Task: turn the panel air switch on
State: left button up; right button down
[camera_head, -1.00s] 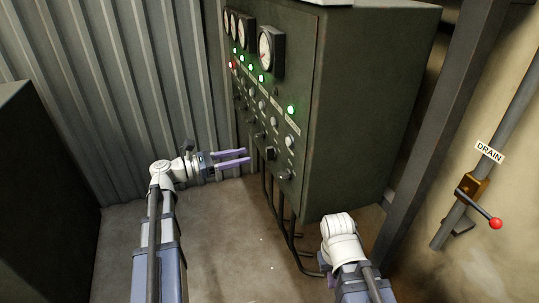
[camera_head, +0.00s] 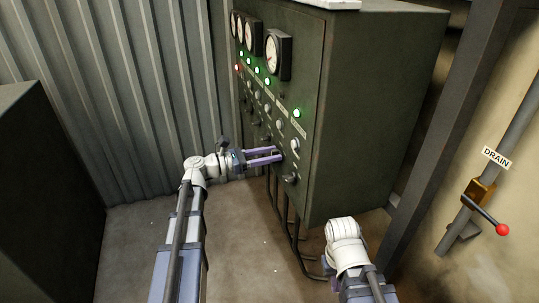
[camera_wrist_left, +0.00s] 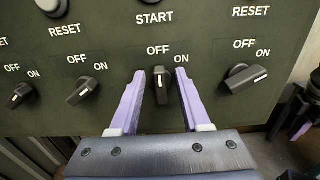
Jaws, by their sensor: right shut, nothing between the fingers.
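The dark green control panel (camera_head: 375,105) carries a row of black rotary switches with OFF and ON labels. In the left wrist view, one black switch (camera_wrist_left: 162,88) below START stands upright, with its handle pointing up towards OFF. My left gripper (camera_head: 280,153) is open at the panel's lower row, and its purple fingers (camera_wrist_left: 160,85) lie on either side of this switch. I cannot tell whether they touch it. No label reading panel air is legible. My right gripper (camera_head: 330,282) is low in front of the panel, mostly hidden behind its own arm.
Switches to the left (camera_wrist_left: 82,92) and right (camera_wrist_left: 245,78) sit close beside the fingers. Gauges (camera_head: 278,55) and lit lamps are above. Pipes (camera_head: 285,215) run below the panel. A DRAIN valve lever (camera_head: 487,213) is at the far right.

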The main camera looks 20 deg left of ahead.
pick_arm(q)
grip_shut()
jog(key=shift+m, duration=0.4)
jog(key=m, duration=0.7)
jog(key=s+m, duration=0.1)
jog(key=m, duration=0.3)
jog(key=shift+d+f+b, duration=0.3)
jog(key=shift+f, duration=0.05)
dwell(0.4)
jog(key=shift+o, duration=0.3)
grip_release()
jog(key=shift+a, duration=0.1)
